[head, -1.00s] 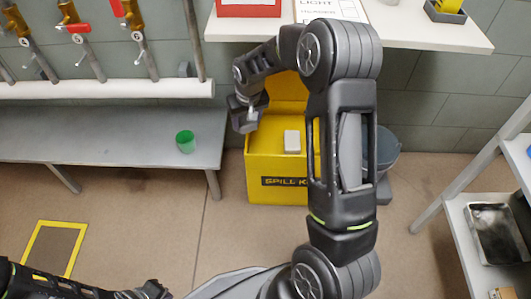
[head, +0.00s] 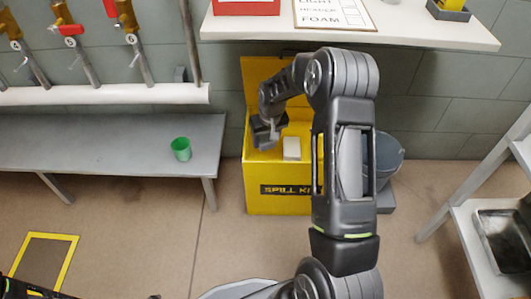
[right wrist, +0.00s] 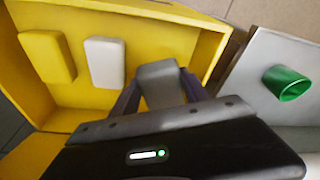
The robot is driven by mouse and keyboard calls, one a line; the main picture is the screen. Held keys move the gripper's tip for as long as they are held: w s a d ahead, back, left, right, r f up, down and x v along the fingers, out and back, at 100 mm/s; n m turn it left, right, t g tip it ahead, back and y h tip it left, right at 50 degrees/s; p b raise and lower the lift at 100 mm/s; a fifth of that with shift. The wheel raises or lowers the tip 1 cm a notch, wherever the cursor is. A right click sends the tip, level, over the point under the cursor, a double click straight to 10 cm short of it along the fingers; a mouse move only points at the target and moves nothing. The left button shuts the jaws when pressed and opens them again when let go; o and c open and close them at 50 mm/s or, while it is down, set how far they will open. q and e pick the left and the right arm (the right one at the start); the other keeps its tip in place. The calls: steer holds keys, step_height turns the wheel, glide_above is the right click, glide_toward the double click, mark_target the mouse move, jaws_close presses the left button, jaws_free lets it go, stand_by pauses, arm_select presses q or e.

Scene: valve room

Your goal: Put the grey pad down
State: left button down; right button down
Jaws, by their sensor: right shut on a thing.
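The grey pad (right wrist: 160,84) is between the fingers of my right gripper (right wrist: 157,92) in the right wrist view. The gripper is shut on it. In the head view my right gripper (head: 267,132) is over the left part of the open yellow spill kit box (head: 252,185), and the pad is hard to make out there. The box also fills the left of the right wrist view (right wrist: 180,28). I cannot tell whether the pad touches the box floor.
A white pad (right wrist: 104,62) and a yellow pad (right wrist: 47,57) lie in the box beside the grey one. A green cup (head: 181,149) stands on the grey bench (head: 100,140) to the left. A grey bucket (head: 388,155) is right of the box.

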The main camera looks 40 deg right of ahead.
mark_target(266, 157)
steer(key=shift+f, duration=0.35)
steer(key=shift+s+b+x, duration=0.2)
steer(key=shift+b+x, duration=0.15)
steer(key=shift+x, duration=0.45)
steer(key=shift+s+b+x, duration=0.15)
steer(key=shift+b+x, duration=0.15)
steer(key=shift+x, duration=0.5)
steer(key=shift+s+b+x, duration=0.2)
steer(key=shift+b+x, duration=0.15)
steer(key=shift+x, duration=0.5)
steer(key=shift+a+f, duration=0.2)
steer(key=shift+f, duration=0.15)
steer(key=c, duration=0.6)
jaws_free()
steer(key=shift+o, duration=0.2)
